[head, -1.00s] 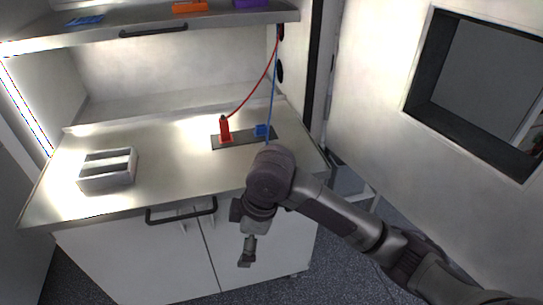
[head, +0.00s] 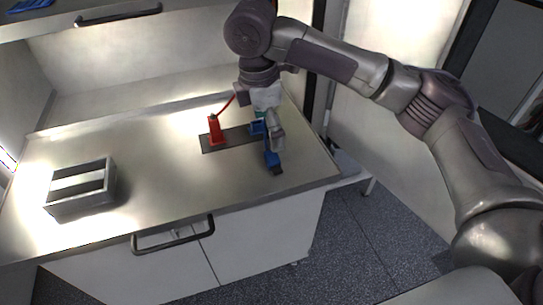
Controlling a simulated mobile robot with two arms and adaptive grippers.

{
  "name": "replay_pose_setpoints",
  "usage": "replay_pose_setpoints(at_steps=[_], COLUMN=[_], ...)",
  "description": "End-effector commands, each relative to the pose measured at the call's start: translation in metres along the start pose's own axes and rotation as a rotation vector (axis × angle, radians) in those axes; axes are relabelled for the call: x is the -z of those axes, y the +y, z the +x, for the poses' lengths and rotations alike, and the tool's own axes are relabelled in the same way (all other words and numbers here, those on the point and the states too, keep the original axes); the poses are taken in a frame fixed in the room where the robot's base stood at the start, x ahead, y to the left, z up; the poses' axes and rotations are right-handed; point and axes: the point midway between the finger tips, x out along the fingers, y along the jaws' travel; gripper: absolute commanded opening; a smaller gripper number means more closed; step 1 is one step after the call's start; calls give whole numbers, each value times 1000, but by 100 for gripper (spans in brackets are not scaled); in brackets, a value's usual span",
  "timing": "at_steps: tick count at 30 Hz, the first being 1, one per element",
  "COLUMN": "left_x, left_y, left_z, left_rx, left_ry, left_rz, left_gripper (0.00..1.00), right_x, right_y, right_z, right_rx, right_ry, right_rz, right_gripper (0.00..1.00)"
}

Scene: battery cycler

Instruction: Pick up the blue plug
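A blue piece (head: 271,157), which looks like the blue plug, shows at the fingers of my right gripper (head: 274,150), above the right part of the worktop. The gripper points down and partly covers this piece. I cannot tell whether the fingers are closed on it or only beside it. A small blue block (head: 256,128) sits just left of the gripper on a dark strip (head: 225,140). A red plug (head: 214,130) stands upright on the strip, left of the gripper. The blue cable is hidden behind my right arm. My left gripper is out of view.
A grey holder with slots (head: 82,188) stands at the left of the worktop (head: 150,165). The middle of the worktop is clear. A drawer handle (head: 172,236) juts out below the front edge.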

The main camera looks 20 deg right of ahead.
Motion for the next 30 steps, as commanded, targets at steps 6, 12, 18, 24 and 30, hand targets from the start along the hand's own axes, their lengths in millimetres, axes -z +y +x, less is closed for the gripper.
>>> replay_pose_setpoints(at_steps=[6, 12, 18, 24, 30], left_x=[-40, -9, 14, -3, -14], left_y=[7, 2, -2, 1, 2], left_z=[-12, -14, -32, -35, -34], left_rx=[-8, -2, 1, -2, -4], left_ry=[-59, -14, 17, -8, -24], left_rz=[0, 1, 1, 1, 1], left_gripper=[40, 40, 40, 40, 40], right_x=[-1, 0, -1, 0, 0], right_y=[0, 0, 0, 0, 1], right_z=[35, 48, 76, 96, 98], right_rx=[1, 0, 2, -2, -3], right_ry=[-2, 0, -2, -1, -1], right_rz=[3, 1, 1, 0, 0], right_gripper=[99, 99, 99, 99, 99])
